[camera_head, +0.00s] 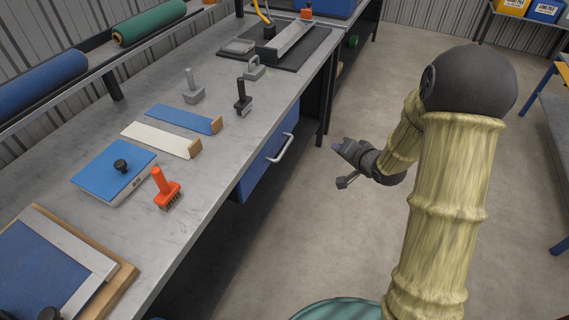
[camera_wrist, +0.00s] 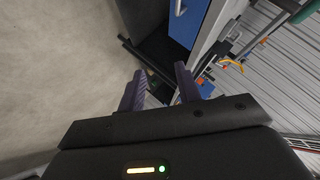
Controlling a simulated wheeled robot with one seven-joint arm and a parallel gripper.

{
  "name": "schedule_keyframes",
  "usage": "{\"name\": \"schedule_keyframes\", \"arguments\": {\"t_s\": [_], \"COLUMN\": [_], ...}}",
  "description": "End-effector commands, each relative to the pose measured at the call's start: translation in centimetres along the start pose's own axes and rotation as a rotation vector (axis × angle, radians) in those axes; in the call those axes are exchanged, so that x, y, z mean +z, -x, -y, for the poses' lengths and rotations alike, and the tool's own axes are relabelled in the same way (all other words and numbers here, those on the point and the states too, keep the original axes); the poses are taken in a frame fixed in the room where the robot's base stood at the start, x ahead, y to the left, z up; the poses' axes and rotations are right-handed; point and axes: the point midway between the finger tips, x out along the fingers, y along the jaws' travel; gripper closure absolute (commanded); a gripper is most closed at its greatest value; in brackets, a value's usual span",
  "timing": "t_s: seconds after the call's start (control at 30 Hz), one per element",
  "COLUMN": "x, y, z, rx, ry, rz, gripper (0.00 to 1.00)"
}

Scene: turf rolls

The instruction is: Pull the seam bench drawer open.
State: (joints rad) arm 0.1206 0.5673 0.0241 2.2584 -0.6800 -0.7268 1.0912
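The seam bench (camera_head: 225,155) runs along the left of the head view. Its drawer has a blue front (camera_head: 256,178) under the bench top, with a silver bar handle (camera_head: 283,148). The front looks flush with the bench, so the drawer appears shut. The blue front (camera_wrist: 186,27) and part of the handle (camera_wrist: 181,7) also show at the top of the wrist view. My gripper (camera_head: 341,166) is in the air to the right of the handle, apart from it. Its two dark fingers (camera_wrist: 159,88) are spread with nothing between them.
The bench top holds a blue board (camera_head: 115,170), an orange brush (camera_head: 166,190), blue and white strips and several small tools. Turf rolls (camera_head: 150,22) lie on a rack behind. Dark bench legs (camera_head: 325,95) stand beyond the drawer. The floor (camera_head: 330,225) beside it is clear.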

Motion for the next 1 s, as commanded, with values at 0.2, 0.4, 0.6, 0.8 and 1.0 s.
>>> {"name": "schedule_keyframes", "arguments": {"t_s": [0.2, 0.4, 0.6, 0.8, 1.0], "x": [5.2, 7.2, 7.2, 7.3, 7.4], "y": [-7.2, -8.5, -8.3, -8.5, -10.0], "z": [-2.5, -2.5, -2.2, -2.1, -1.2], "rx": [-0.330, -0.492, -0.506, -0.506, -0.506], "ry": [-0.291, -0.452, -0.468, -0.466, -0.462], "rz": [0.091, 0.186, 0.195, 0.196, 0.197], "gripper": [0.66, 0.66, 0.66, 0.66, 0.66]}}
